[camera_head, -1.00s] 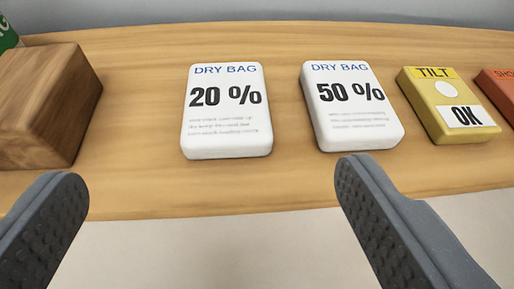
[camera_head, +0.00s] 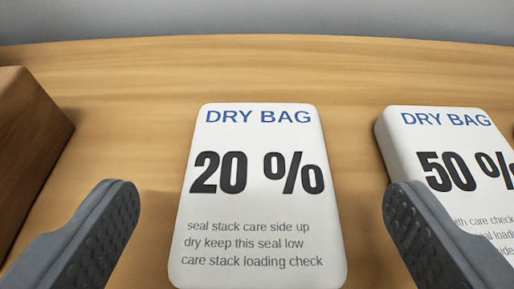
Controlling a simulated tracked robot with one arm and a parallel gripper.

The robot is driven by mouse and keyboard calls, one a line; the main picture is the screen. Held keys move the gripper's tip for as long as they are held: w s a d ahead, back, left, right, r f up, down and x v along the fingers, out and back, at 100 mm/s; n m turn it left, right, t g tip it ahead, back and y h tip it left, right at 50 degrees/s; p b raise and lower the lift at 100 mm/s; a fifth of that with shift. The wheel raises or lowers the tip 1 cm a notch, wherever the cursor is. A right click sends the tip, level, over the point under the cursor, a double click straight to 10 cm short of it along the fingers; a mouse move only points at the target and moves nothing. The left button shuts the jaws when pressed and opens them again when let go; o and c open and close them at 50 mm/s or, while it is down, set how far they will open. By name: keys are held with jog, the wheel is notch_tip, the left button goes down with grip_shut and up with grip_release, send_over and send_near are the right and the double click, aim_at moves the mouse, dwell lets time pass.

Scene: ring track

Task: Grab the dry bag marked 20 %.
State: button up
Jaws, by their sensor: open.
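The dry bag marked 20 % (camera_head: 258,205) is a white, rounded, flat block with blue and black print. It lies face up on the wooden shelf, in the middle of the view. My gripper (camera_head: 258,200) is open, with one dark grey finger to the left of this bag and one to its right. There is a gap between each finger and the bag, and nothing is held. The dry bag marked 50 % (camera_head: 440,150) lies to the right, partly hidden behind my right finger and cut off by the picture edge.
A brown wooden block (camera_head: 28,150) stands at the left edge of the view. The wooden shelf (camera_head: 150,85) is clear behind the bags and between the block and the 20 % bag. A grey wall (camera_head: 257,18) rises behind it.

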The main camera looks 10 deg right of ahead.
aim_at(255, 167)
jog(key=shift+x, duration=2.6)
jog(key=shift+a, duration=0.1)
jog(key=shift+r, duration=0.1)
jog(key=c, duration=1.1)
